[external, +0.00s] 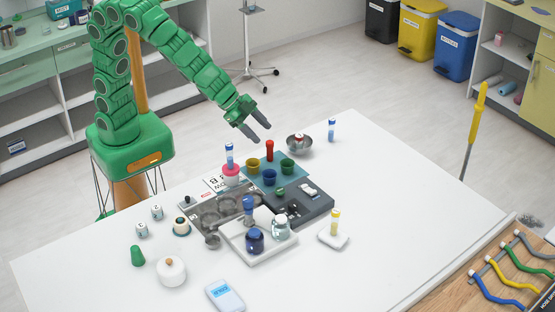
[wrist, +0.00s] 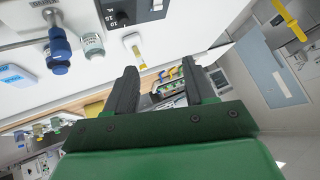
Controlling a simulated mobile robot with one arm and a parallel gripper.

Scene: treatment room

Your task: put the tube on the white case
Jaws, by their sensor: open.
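Several tubes are in view. One with a blue cap (external: 332,130) stands alone at the back right of the white table. Another blue-topped tube (external: 230,155) stands in a pink holder, and a red one (external: 270,151) is at the teal mat. A yellow-topped tube (external: 335,222) is upright at a small white case (external: 333,239); the wrist view shows this tube (wrist: 138,54) and the case (wrist: 132,41) too. I cannot tell which tube is meant. My gripper (external: 260,134) is open and empty above the table's back part; its fingers (wrist: 158,68) show in the wrist view.
A metal bowl (external: 299,144) stands near the lone tube. Yellow, blue and green cups crowd the teal mat (external: 300,178). A white tray (external: 285,249) holds bottles. A white jar (external: 171,271) and a device (external: 225,296) are in front. The table's right side is clear.

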